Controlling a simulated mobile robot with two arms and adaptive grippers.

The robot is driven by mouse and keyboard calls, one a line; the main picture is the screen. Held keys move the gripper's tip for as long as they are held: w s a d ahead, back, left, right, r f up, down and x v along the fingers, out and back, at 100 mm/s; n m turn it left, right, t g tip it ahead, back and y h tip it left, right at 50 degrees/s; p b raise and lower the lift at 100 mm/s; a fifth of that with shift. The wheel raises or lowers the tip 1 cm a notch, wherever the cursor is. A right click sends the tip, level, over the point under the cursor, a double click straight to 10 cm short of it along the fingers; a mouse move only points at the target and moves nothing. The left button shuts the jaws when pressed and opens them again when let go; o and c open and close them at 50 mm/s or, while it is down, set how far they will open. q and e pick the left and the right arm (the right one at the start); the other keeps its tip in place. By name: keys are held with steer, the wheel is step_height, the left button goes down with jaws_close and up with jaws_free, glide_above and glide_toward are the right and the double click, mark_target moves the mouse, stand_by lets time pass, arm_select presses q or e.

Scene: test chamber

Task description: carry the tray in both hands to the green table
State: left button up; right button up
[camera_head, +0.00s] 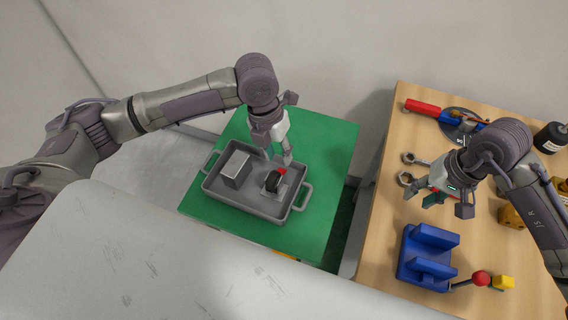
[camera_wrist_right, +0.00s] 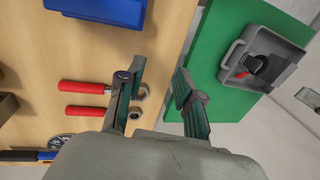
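The grey tray (camera_head: 245,202) rests on the green table (camera_head: 325,141), with a handle at its left and right ends. It holds a grey block (camera_head: 237,168) and a black and red object (camera_head: 273,182). My left gripper (camera_head: 279,158) is over the tray's far side, its fingers apart and holding nothing visible; whether it touches the tray I cannot tell. My right gripper (camera_head: 422,198) is open and empty above the wooden table, away from the tray. In the right wrist view its fingers (camera_wrist_right: 160,97) are spread, and part of the tray (camera_wrist_right: 233,54) shows beyond them.
The wooden table (camera_head: 385,230) stands right of the green one, across a narrow gap. It carries a blue holder (camera_head: 427,257), red-handled wrenches (camera_wrist_right: 85,87), a black bottle (camera_head: 551,138) and small coloured parts. A pale grey surface (camera_head: 150,265) fills the near left.

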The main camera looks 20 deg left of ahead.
arm_select(q)
steer(key=shift+a, duration=0.3)
arm_select(e)
step_height(320, 180, up, 10)
steer(key=shift+d+r, duration=0.15)
steer(key=shift+d, duration=0.2)
steer(key=shift+d, duration=0.1)
